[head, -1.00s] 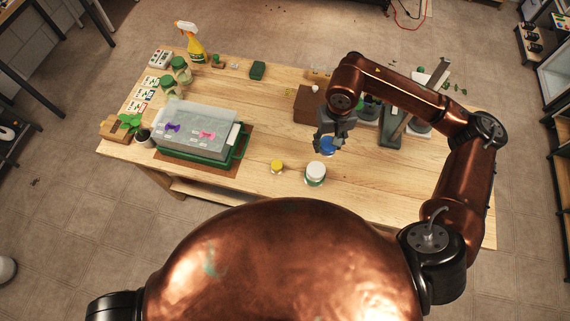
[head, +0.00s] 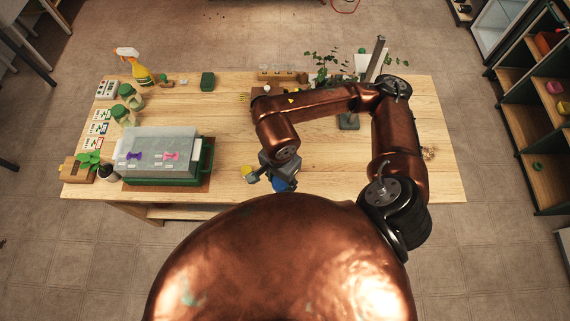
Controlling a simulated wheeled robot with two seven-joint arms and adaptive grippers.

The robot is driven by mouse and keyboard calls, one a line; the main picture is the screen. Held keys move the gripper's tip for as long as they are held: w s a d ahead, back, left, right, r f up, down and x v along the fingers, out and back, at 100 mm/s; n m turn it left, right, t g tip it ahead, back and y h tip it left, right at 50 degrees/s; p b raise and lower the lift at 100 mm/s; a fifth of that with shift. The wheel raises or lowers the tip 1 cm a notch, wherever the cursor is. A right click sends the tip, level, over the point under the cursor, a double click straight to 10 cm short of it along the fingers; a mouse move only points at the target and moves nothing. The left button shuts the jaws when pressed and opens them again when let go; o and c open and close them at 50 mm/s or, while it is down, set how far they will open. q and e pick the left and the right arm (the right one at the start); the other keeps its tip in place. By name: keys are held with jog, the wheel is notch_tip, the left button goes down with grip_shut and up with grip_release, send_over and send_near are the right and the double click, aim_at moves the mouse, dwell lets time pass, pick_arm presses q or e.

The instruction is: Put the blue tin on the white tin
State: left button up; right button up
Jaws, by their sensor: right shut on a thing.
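The blue tin (head: 283,183) shows below my right gripper (head: 273,177), which is shut on it near the front edge of the table. The white tin cannot be made out now. The gripper, the blue tin and my own body cover the spot near the yellow tin where it stood. I cannot tell whether the blue tin touches the white one. My left gripper is out of the picture.
A small yellow tin (head: 247,171) stands just left of my right gripper. A lidded propagator box (head: 160,150) in a green tray (head: 206,160) is further left. A spray bottle (head: 140,72) and jars stand at the back left. The table's middle (head: 225,115) is clear.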

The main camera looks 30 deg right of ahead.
jog(key=shift+s+a+r+m, duration=0.1)
jog(key=shift+s+m, duration=0.6)
jog(key=shift+w, duration=0.1)
jog(key=w+d+f, duration=0.2)
jog(key=w+f, duration=0.1)
jog(key=w+d+f+p, duration=0.1)
jog(key=w+d+f, duration=0.1)
jog(key=w+f, duration=0.1)
jog(key=w+d+f+p, duration=0.1)
jog(key=w+d+f, duration=0.1)
jog(key=w+d, duration=0.1)
jog(key=shift+w+f, duration=0.4)
jog(key=shift+w, duration=0.35)
jog(key=shift+w+d+f, duration=0.2)
jog(key=shift+w+f, duration=0.05)
jog(key=shift+f, duration=0.1)
notch_tip(320, 180, down, 3)
jog(key=shift+w+d+f+p, duration=0.1)
jog(key=shift+w+p, duration=0.05)
jog(key=shift+p, duration=0.65)
jog(key=shift+f, duration=0.15)
jog(key=shift+f+b, duration=0.25)
jog(key=shift+b, duration=0.1)
jog(key=o, duration=1.2)
jog(key=shift+r, duration=0.1)
jog(key=shift+c, duration=0.2)
jog(key=shift+r, duration=0.1)
